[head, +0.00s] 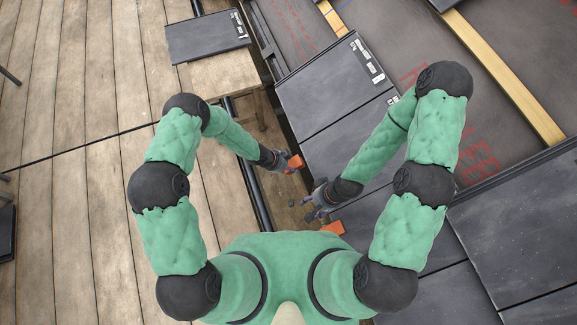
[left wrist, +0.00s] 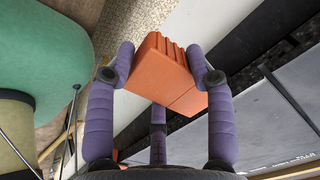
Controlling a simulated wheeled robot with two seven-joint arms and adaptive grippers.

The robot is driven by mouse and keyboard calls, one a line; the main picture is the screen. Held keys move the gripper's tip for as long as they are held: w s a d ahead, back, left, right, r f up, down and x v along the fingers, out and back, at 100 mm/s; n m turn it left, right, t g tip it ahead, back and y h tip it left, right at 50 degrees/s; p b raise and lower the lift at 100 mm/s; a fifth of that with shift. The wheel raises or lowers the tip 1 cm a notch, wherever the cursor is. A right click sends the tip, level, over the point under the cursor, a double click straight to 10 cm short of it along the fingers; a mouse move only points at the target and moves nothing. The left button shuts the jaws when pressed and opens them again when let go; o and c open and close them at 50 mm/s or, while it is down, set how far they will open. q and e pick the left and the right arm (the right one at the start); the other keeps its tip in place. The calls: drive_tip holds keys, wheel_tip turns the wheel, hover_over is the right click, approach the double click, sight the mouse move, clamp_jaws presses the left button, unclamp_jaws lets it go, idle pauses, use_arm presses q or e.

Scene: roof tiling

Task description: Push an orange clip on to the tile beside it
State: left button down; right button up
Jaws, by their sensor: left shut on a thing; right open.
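An orange clip (head: 295,162) is held by my left gripper (head: 287,163) near the left edge of the dark tiles. In the left wrist view the same ribbed clip (left wrist: 165,70) sits between the purple fingers, which are shut on it. A dark tile (head: 345,130) lies just right of it; in the left wrist view a grey tile (left wrist: 265,125) shows at right, apart from the clip. My right gripper (head: 312,205) is open over the lower left of the tiles. A second orange clip (head: 333,227) shows below it, partly hidden by my body.
A wooden bench (head: 222,75) with a dark tile (head: 207,37) on it stands at upper left. A dark pipe (head: 254,185) runs along the roof's edge. Wooden battens (head: 500,75) cross the upper right. The plank deck (head: 70,110) at left is mostly clear.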

sight(298, 160)
use_arm(q)
drive_tip(key=shift+w+d+r+p, duration=0.25)
drive_tip(key=shift+d+r, duration=0.15)
drive_tip(key=shift+d, duration=0.25)
drive_tip(key=shift+w+d+r+p, duration=0.2)
drive_tip(key=shift+d+r, duration=0.25)
drive_tip(key=shift+d, duration=0.15)
drive_tip(key=shift+w+d+r+p, duration=0.25)
drive_tip(key=shift+d+r, duration=0.15)
drive_tip(key=shift+d, duration=0.25)
idle(2.3)
drive_tip(key=shift+c, duration=1.9)
unclamp_jaws()
drive_tip(key=shift+s+a, duration=0.1)
drive_tip(key=shift+p+v, duration=2.25)
drive_tip(key=shift+v, duration=1.2)
